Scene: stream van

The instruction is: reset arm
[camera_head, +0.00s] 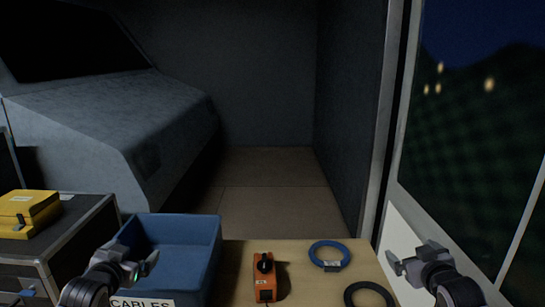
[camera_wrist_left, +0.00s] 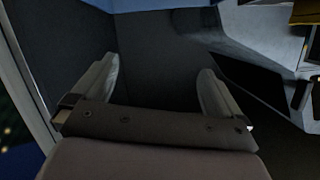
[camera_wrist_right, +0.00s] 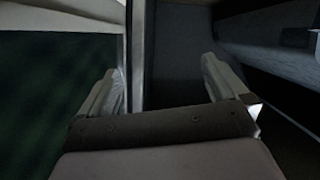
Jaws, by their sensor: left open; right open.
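My left gripper (camera_head: 128,268) is open and empty in the head view, in front of the blue bin labelled CABLES. Its two spread fingers show in the left wrist view (camera_wrist_left: 158,88) with nothing between them. My right gripper (camera_head: 415,262) is open and empty at the right, beside the wooden table's right edge. Its spread fingers show in the right wrist view (camera_wrist_right: 165,90), also with nothing between them. Neither gripper appears to touch anything.
A blue bin (camera_head: 214,243) stands on the wooden table (camera_head: 236,262). An orange device (camera_head: 264,285), a blue cable coil (camera_head: 314,256) and a black coil (camera_head: 349,293) lie right of it. A yellow case (camera_head: 27,208) sits on a dark case (camera_head: 85,222) at left. Floor (camera_head: 275,200) behind is clear.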

